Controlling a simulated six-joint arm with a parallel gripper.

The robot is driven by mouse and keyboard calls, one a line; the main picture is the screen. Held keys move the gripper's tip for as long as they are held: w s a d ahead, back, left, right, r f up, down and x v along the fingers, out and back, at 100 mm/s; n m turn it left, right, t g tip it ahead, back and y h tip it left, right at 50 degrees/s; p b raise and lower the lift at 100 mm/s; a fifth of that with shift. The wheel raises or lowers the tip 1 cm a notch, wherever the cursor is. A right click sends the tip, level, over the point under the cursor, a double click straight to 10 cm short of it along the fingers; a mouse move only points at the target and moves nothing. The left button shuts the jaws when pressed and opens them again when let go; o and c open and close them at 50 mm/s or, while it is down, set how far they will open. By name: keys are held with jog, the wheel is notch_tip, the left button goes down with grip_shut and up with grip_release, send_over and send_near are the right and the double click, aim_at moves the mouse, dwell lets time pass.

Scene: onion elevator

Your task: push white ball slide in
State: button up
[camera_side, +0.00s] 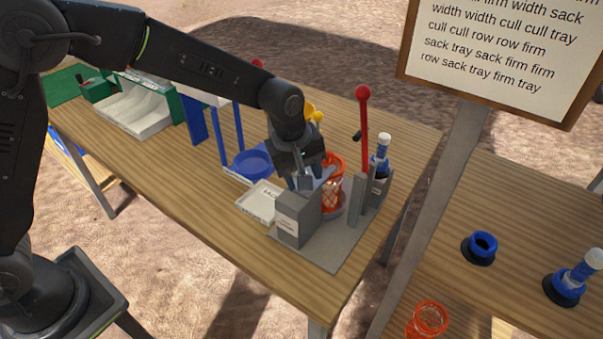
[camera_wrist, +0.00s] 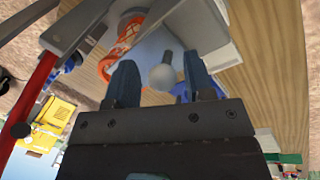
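The white ball (camera_wrist: 162,77) shows in the wrist view as a pale grey-white knob with a short stem behind it. It lies between the two fingers of my gripper (camera_wrist: 160,82), with a visible gap on each side. The fingers are apart and nothing is clamped. In the side view my gripper (camera_side: 308,184) points down over the grey box (camera_side: 297,222), close beside the orange mesh basket (camera_side: 334,190). The ball and its slide are hidden or too small to make out there. I cannot tell how far the slide is in.
A white tray (camera_side: 260,204) sits left of the grey box, with a blue bowl (camera_side: 252,162) behind. A red-knobbed lever (camera_side: 364,130) and a blue-and-white tube (camera_side: 383,147) stand at the right. The front left of the table is bare.

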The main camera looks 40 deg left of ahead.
jog(key=shift+o, duration=0.7)
jog(key=shift+r, duration=2.95)
